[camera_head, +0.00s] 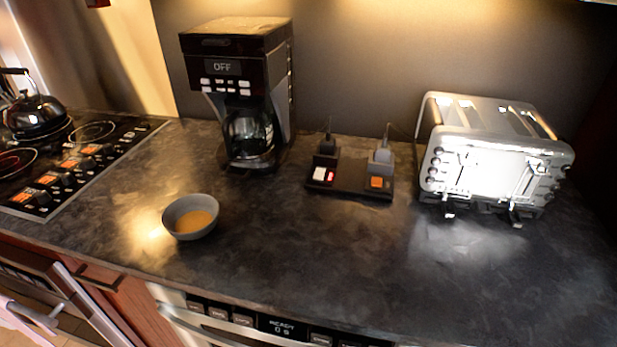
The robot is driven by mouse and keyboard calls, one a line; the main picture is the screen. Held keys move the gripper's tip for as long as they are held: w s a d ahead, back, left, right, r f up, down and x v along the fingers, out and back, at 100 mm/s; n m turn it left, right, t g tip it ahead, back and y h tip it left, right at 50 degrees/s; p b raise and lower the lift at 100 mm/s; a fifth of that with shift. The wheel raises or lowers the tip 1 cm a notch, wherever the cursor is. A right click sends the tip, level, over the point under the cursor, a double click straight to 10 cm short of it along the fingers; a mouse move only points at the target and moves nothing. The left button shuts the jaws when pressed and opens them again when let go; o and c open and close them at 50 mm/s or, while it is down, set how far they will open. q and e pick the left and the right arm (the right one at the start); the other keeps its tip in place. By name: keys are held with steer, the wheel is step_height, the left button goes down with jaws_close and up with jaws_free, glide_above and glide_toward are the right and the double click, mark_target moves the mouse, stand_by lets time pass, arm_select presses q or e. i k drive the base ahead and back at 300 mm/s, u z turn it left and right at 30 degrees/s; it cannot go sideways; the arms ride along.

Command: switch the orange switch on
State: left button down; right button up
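The orange switch (376,183) sits on the right part of a black power strip (350,185) on the dark counter, between the coffee maker and the toaster. A grey plug (380,160) stands in the strip just behind it. A white switch (319,173) with a red part beside it is on the left part of the strip, with a black plug (326,148) behind. I cannot tell from this view whether the orange switch is on or off. Neither of my grippers shows in the head view.
A coffee maker (238,62) reading OFF stands left of the strip, a silver toaster (490,165) to the right. A grey bowl (172,222) sits front left. A stovetop (62,185) with a kettle (34,113) is at far left. The counter before the strip is clear.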

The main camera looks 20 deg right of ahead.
mark_target(376, 183)
steer(key=u, duration=0.2)
steer(key=k, duration=1.1)
steer(key=z, duration=1.2)
steer(key=i, duration=0.5)
steer(key=z, duration=0.05)
